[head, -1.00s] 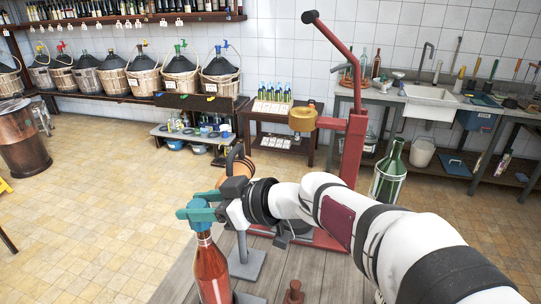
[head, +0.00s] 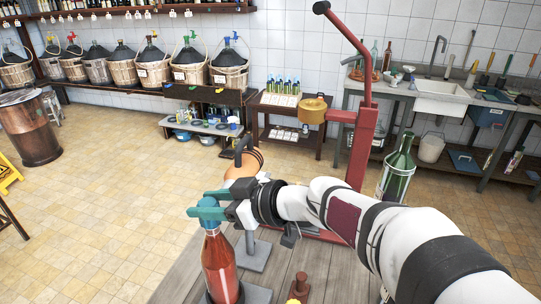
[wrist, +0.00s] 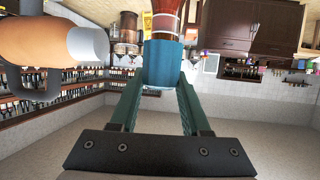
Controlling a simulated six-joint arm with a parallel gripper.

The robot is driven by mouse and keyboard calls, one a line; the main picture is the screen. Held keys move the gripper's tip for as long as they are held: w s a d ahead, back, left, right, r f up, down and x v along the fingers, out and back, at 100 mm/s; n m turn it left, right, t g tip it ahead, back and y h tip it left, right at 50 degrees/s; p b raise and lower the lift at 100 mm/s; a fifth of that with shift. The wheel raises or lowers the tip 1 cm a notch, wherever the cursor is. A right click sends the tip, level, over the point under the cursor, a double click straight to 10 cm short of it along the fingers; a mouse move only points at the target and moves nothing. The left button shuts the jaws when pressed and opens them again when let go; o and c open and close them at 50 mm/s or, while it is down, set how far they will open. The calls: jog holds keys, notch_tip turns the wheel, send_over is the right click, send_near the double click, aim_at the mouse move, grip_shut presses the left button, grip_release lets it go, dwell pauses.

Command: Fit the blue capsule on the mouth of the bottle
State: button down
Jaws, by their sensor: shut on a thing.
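The blue capsule (head: 213,196) is held between the green fingers of my gripper (head: 207,211). In the wrist view, the capsule (wrist: 163,66) is between the two fingers (wrist: 160,85), with the red bottle's neck (wrist: 167,20) in line with its far end. The red bottle (head: 219,262) stands upright at the front of the wooden bench, directly below my gripper. Its neck meets the capsule with no clear gap. The mouth is hidden by the capsule and fingers, so I cannot tell how deep the capsule sits.
A red lever press (head: 365,140) stands behind my arm. A green bottle (head: 397,170) is on its right. A small brown stopper-like piece (head: 299,287) stands on the bench (head: 330,272) right of the bottle. A copper-coloured round vessel (head: 243,163) is just behind my gripper.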

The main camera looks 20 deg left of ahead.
jog(key=shift+f, duration=0.55)
jog(key=shift+c, duration=1.4)
grip_release()
jog(key=v, duration=1.6)
jog(key=shift+f, duration=0.15)
